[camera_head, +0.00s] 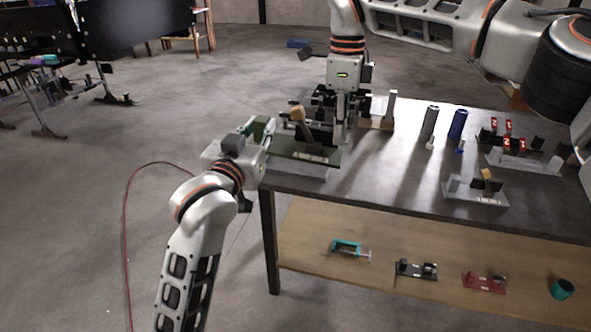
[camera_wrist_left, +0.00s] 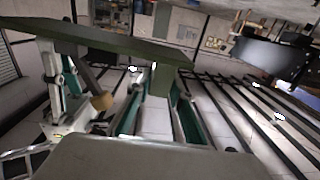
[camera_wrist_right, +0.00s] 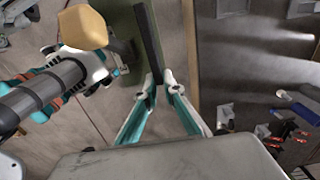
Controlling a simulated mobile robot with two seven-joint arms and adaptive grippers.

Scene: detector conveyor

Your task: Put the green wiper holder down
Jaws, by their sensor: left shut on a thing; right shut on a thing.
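The green wiper holder (camera_head: 318,157) is a flat dark green plate with black parts and a wooden knob (camera_head: 298,114) on it. It is at the table's near left corner, roughly level; whether it touches the surface below is unclear. My left gripper (camera_head: 264,135) is shut on its left end; in the left wrist view a green tab of the holder (camera_wrist_left: 100,40) sits between the fingers (camera_wrist_left: 158,90). My right gripper (camera_head: 338,138) points down at its right end, shut on it; the right wrist view shows the fingertips (camera_wrist_right: 158,82) at a black bar on the plate.
The dark table (camera_head: 375,175) holds grey and blue cylinders (camera_head: 458,124), a grey fixture with a wooden knob (camera_head: 475,190) and red-marked parts (camera_head: 508,128) at right. A lower wooden shelf (camera_head: 320,225) carries a teal clamp (camera_head: 348,247) and small fixtures. The table's middle is mostly bare.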

